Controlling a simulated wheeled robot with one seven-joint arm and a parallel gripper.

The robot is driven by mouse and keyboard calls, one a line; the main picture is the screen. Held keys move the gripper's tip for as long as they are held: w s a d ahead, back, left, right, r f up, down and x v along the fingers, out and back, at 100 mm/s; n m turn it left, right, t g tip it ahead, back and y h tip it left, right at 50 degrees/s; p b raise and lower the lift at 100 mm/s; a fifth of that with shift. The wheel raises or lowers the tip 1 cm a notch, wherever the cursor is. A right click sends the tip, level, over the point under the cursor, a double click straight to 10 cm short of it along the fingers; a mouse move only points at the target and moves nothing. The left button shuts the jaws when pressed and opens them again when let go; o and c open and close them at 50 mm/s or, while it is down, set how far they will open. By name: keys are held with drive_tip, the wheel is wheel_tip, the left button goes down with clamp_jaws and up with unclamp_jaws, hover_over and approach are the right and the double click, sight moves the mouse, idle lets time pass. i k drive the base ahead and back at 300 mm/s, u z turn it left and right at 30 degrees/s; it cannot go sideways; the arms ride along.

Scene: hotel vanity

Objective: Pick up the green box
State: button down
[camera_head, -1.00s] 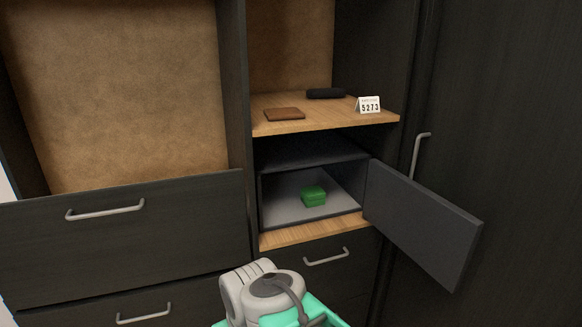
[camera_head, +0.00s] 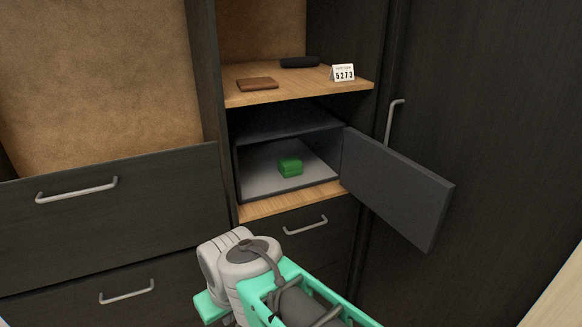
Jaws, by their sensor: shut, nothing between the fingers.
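The green box (camera_head: 290,168) is small and sits on the grey floor of an open dark safe (camera_head: 262,183), inside the cabinet. The safe's door (camera_head: 397,188) is swung open to the right. My arm shows at the bottom middle of the head view, below and in front of the safe, apart from the box. My gripper is not visible in this view.
A wooden shelf (camera_head: 300,86) above the safe holds a brown wallet (camera_head: 257,83), a dark case (camera_head: 300,62) and a white number card (camera_head: 343,73). Closed drawers with handles lie below and to the left. The open safe door juts out on the right.

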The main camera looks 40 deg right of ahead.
sight(290, 166)
drive_tip(key=k, duration=1.05)
drive_tip(key=z, duration=1)
drive_tip(key=i, duration=1.05)
drive_tip(key=u, duration=0.5)
drive_tip(key=i, duration=0.75)
drive_tip(key=u, duration=0.6)
